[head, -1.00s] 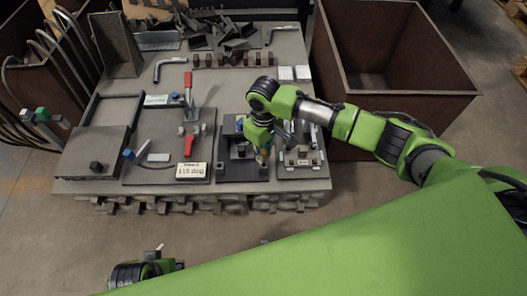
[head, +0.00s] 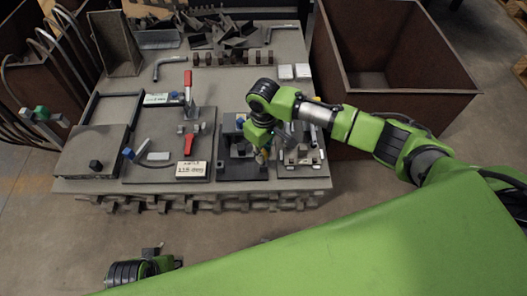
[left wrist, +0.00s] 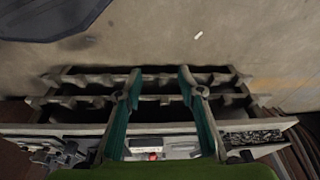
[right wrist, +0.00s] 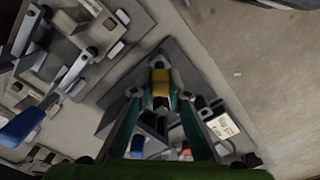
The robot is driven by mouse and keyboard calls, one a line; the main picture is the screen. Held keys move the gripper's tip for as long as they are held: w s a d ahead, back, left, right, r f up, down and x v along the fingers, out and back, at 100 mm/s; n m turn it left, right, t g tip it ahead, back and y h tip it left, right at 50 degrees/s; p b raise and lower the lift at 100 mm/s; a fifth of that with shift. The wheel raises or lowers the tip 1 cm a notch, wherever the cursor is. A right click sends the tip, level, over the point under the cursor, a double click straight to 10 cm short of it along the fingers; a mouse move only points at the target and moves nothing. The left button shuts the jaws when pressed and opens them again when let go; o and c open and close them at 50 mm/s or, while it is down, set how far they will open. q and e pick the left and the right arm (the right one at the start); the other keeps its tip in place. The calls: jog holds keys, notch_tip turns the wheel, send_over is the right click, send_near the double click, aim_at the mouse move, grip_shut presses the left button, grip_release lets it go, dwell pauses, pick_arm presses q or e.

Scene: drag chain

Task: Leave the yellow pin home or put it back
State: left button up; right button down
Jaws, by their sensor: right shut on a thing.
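The yellow pin (right wrist: 161,89) shows in the right wrist view between the teal fingertips of my right gripper (right wrist: 160,98), which is shut on it. The pin is over a dark fixture plate (right wrist: 112,122). In the head view my right gripper (head: 262,153) points down at this dark fixture (head: 240,172) near the table's front edge, and hides part of it. I cannot tell whether the pin's lower end sits in a hole. My left gripper (left wrist: 160,76) is open and empty, over the floor in front of the table.
A fixture with red clamp handles (head: 188,84) and a white label (head: 192,169) stands left of the dark fixture. A plate with small metal blocks (head: 303,168) is close on the right. A large rusty bin (head: 395,93) stands right of the table. Scrap pieces lie at the back.

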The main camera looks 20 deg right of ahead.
jog(key=shift+f, duration=0.2)
pick_arm(q)
jog(key=shift+r, duration=0.25)
pick_arm(e)
jog(key=shift+f, duration=0.1)
pick_arm(q)
jog(key=shift+s, duration=0.1)
pick_arm(e)
jog(key=shift+f, duration=0.15)
pick_arm(q)
jog(key=shift+r, duration=0.15)
pick_arm(e)
jog(key=shift+f, duration=0.1)
jog(key=shift+f, duration=0.15)
pick_arm(q)
jog(key=shift+r, duration=0.2)
pick_arm(e)
jog(key=shift+f, duration=0.1)
pick_arm(q)
jog(key=shift+s+r+b, duration=0.15)
jog(key=shift+r+b, duration=0.15)
pick_arm(e)
jog(key=shift+f, duration=0.4)
pick_arm(q)
jog(key=shift+r, duration=0.1)
pick_arm(e)
jog(key=shift+f, duration=0.1)
